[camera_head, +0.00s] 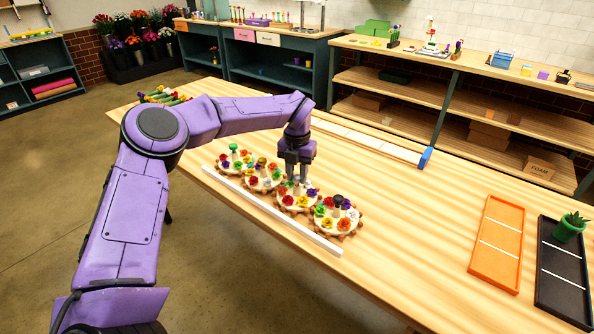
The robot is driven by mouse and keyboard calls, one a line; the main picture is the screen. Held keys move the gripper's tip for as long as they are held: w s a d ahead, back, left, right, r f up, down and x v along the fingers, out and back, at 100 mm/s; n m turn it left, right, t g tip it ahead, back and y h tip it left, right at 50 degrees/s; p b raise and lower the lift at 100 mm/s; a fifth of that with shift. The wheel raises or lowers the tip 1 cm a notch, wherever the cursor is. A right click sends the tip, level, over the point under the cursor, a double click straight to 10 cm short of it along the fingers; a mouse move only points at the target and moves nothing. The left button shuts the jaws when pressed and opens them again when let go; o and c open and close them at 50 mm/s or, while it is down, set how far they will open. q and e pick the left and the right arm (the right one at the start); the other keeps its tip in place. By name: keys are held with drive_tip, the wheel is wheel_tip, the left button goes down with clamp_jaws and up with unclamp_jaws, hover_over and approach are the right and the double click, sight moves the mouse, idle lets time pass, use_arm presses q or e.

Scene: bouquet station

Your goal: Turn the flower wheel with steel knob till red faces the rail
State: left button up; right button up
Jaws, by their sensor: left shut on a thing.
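Several round wooden flower wheels with toothed rims stand in a row on the table. My left gripper (297,179) points down over the third wheel from the left (289,209) and is shut on its central knob. That knob is mostly hidden by the fingers; the bit that shows looks grey, like steel. The flowers behind the gripper are partly hidden. My right gripper is not in view.
The left wheel has a green knob (233,148); the right wheel (337,222) has a dark knob and sits close by. A long white strip with a blue end (425,158) lies behind. Orange (497,240) and black (562,270) trays lie at right. Mid-table is clear.

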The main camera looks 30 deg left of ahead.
sight(297, 177)
use_arm(q)
drive_tip(key=shift+r+m, duration=0.1)
drive_tip(key=shift+m, duration=0.2)
drive_tip(key=o, duration=1.1)
drive_tip(key=shift+c, duration=0.2)
drive_tip(key=shift+r, duration=0.35)
wheel_tip(297, 177, up, 10)
drive_tip(key=b, duration=0.1)
drive_tip(key=shift+f, duration=0.15)
